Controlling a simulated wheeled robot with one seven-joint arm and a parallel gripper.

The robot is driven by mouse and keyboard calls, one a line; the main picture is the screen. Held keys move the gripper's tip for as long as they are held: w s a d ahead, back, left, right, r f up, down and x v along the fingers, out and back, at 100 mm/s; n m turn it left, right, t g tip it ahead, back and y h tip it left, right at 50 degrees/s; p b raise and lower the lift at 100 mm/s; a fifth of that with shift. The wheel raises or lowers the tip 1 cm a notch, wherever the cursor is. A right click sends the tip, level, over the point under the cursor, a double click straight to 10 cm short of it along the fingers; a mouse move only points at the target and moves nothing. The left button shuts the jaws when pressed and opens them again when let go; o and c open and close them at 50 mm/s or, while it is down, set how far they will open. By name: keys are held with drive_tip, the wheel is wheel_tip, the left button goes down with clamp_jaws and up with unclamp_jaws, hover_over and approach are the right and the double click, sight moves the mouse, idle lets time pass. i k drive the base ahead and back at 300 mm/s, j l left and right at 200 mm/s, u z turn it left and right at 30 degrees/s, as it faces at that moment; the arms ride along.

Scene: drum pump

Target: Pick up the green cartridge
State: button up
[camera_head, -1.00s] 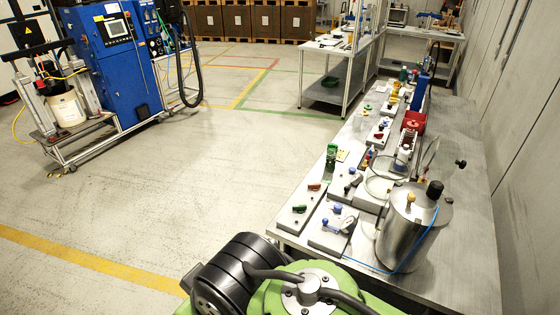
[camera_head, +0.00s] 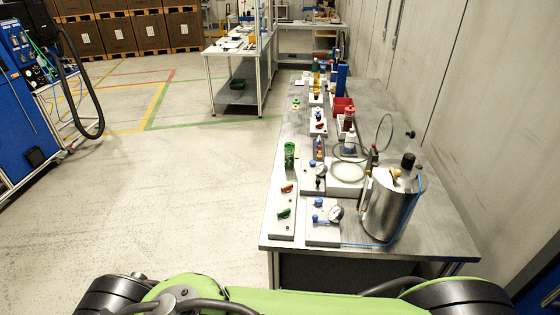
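A green cartridge-like cylinder (camera_head: 290,154) stands upright near the left edge of the grey metal table (camera_head: 384,107), just behind a white block with a red and a green handle. I take it for the green cartridge, though it is small in view. My green and black arm lies across the bottom of the head view. My gripper is not in view.
A steel pot (camera_head: 389,207) with a black knob and blue hose stands at the table's front right. White blocks with valves and a gauge (camera_head: 324,221) fill the front. A red bin (camera_head: 344,106) sits farther back. Open floor (camera_head: 150,200) lies left of the table.

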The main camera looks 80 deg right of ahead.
sight(289, 148)
drive_tip(key=i+l+z, duration=0.2)
drive_tip(key=i+z, duration=0.75)
drive_tip(key=i+j+z, duration=0.1)
drive_tip(key=i+z, duration=0.2)
drive_tip(key=z, duration=0.15)
drive_tip(key=i+j+z, duration=0.25)
drive_tip(key=i+z, duration=0.2)
drive_tip(key=i+l+z, duration=0.25)
drive_tip(key=z, duration=0.15)
drive_tip(key=i+l+z, duration=0.1)
drive_tip(key=i+z, duration=0.55)
drive_tip(key=z, duration=0.2)
drive_tip(key=i+z, duration=0.4)
drive_tip(key=i+l+z, duration=0.2)
drive_tip(key=i+l, duration=0.15)
drive_tip(key=i, duration=0.05)
